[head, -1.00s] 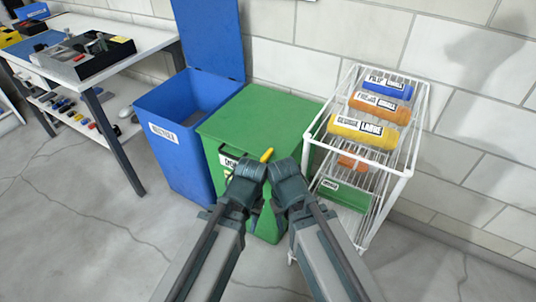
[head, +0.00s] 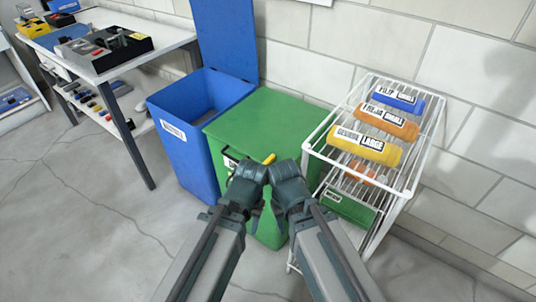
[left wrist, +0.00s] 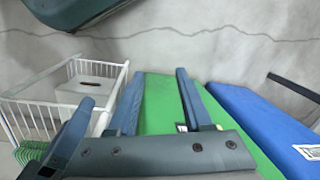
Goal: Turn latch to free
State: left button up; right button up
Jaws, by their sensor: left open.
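A green bin (head: 268,117) with its lid down stands between a blue bin and a white wire rack. A small yellow piece (head: 269,159), possibly the latch, shows at the bin's front upper edge, just above my arm ends. My left gripper (left wrist: 158,73) is open in the left wrist view, with the green bin (left wrist: 160,100) behind its fingers and nothing held. In the head view my left arm end (head: 247,180) and my right arm end (head: 287,180) are side by side before the bin's front. Their fingers and much of that front are hidden there.
The blue bin (head: 180,150) stands open to the left, its lid raised. The wire rack (head: 312,150) at right holds blue, orange and yellow labelled rolls, with a green box (head: 346,207) below. A workbench (head: 135,66) is at far left. Floor at left is clear.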

pick_arm(q)
jog(key=r, duration=0.1)
notch_tip(320, 180, up, 24)
jog(key=m+h+p, duration=0.1)
jog(key=m+p, duration=0.2)
jog(key=p, duration=2.1)
send_over(268, 159)
jog(key=shift+f, duration=0.15)
jog(key=shift+s+f, duration=0.1)
notch_tip(268, 159, down, 14)
jog(key=b, duration=1.3)
jog(key=shift+b, duration=0.3)
jog(key=shift+r, duration=0.2)
jog(key=shift+c, duration=0.3)
grip_shut()
